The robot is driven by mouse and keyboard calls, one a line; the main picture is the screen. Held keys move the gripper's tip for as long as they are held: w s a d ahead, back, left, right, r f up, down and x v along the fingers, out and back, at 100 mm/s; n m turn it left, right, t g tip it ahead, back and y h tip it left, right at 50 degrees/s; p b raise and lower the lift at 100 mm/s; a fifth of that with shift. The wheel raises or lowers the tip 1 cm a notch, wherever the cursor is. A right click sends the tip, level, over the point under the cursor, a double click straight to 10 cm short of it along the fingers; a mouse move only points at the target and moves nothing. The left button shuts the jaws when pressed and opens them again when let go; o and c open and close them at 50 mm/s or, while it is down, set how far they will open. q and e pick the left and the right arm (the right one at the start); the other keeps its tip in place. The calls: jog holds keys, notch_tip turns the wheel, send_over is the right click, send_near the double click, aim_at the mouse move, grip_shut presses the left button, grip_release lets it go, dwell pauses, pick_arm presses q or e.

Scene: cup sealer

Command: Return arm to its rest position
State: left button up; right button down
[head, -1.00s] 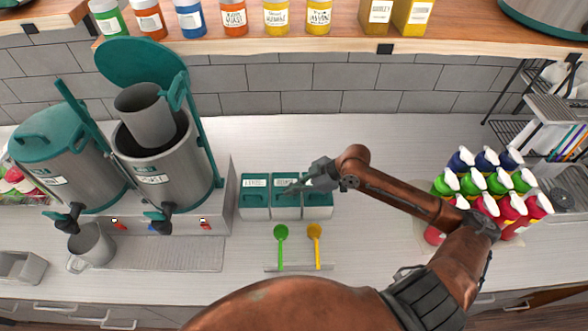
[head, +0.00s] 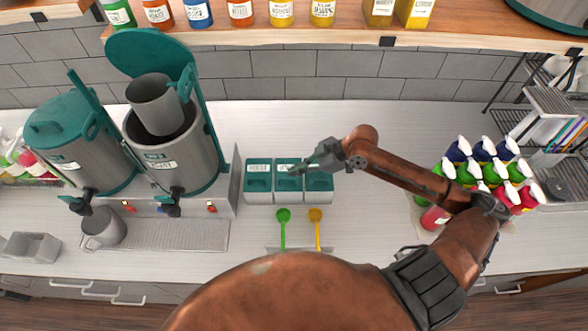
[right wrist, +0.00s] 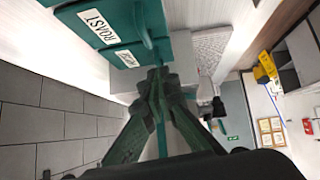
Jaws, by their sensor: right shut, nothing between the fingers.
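My right gripper (head: 297,171) is shut and empty. In the head view it points left, over the middle and right of three grey boxes with teal lids (head: 258,183). In the right wrist view, the shut fingers (right wrist: 158,80) show close to a teal lid labelled ROAST (right wrist: 105,25); I cannot tell whether they touch it. My right arm (head: 410,180) reaches in from the right. My left gripper is not in view.
Two grey-and-teal dispensers (head: 165,160) stand left, one open with a grey pitcher (head: 155,103) at its top. Another pitcher (head: 103,228) stands below. Green (head: 283,216) and yellow scoops (head: 316,216) lie in front. Several spray bottles (head: 490,172) stand right, close to my arm.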

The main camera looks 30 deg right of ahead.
jog(key=b+v, duration=0.1)
jog(key=v, duration=0.7)
jog(key=shift+s+d, duration=0.25)
jog(key=shift+s, duration=0.2)
